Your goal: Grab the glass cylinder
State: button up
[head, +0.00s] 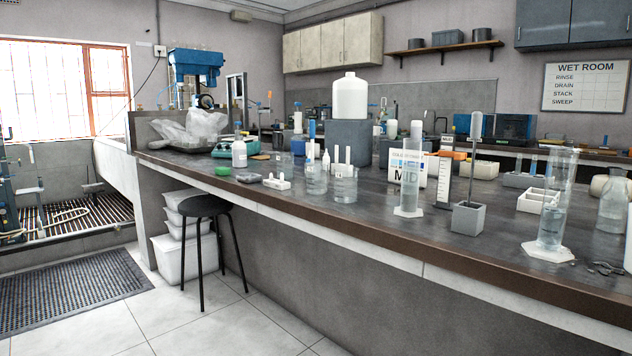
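Two clear graduated cylinders stand upright on the dark bench top. The larger glass cylinder (556,205) is at the right, on a white hexagonal foot, and seems to hold some clear liquid. A smaller clear cylinder (409,186) stands left of it, near the middle of the bench, also on a pale foot. I cannot tell from this view which of the two the task means. My gripper is not in view.
A grey block with an upright rod (469,218) stands between the cylinders. A white divided tray (537,201) is behind the larger one, a flask (612,206) to its right. Small dark fragments (606,268) lie beside its foot. A black stool (204,207) stands at the bench's left front.

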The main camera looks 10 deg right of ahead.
aim_at(562, 171)
jog(key=z, duration=4.4)
jog(key=k, duration=1.3)
jog(key=u, duration=2)
